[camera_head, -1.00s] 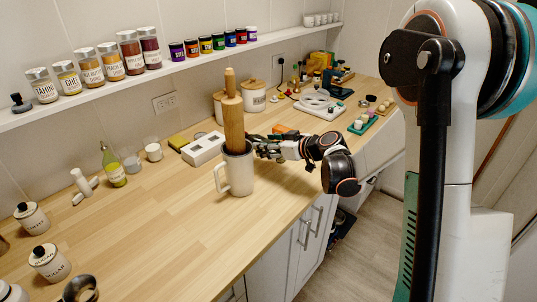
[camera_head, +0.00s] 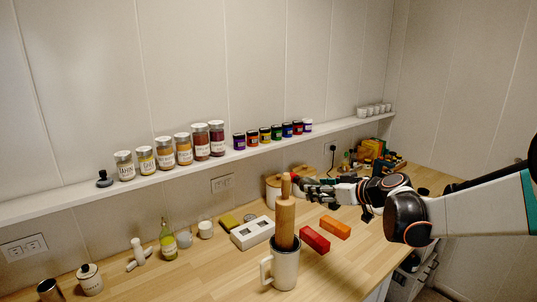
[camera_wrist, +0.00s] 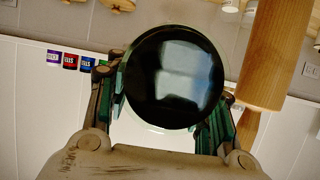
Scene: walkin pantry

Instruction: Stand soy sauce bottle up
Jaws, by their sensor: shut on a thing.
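My gripper (camera_head: 303,184) is above the counter, just right of the top of a wooden rolling pin (camera_head: 285,222). In the wrist view its fingers lie on both sides of a dark, glossy round thing (camera_wrist: 175,78) and are shut on it. This is seemingly the soy sauce bottle, seen end-on with a clear greenish rim. In the head view, the fingers and rolling pin hide most of it; a small red spot shows at the fingertips. The bottle's tilt cannot be told.
The rolling pin stands in a white mug (camera_head: 282,268), close to my gripper. A red box (camera_head: 315,240) and an orange box (camera_head: 336,228) lie on the counter to the right. A white block (camera_head: 252,232) and green bottle (camera_head: 168,241) stand left. A jar shelf (camera_head: 100,190) runs behind.

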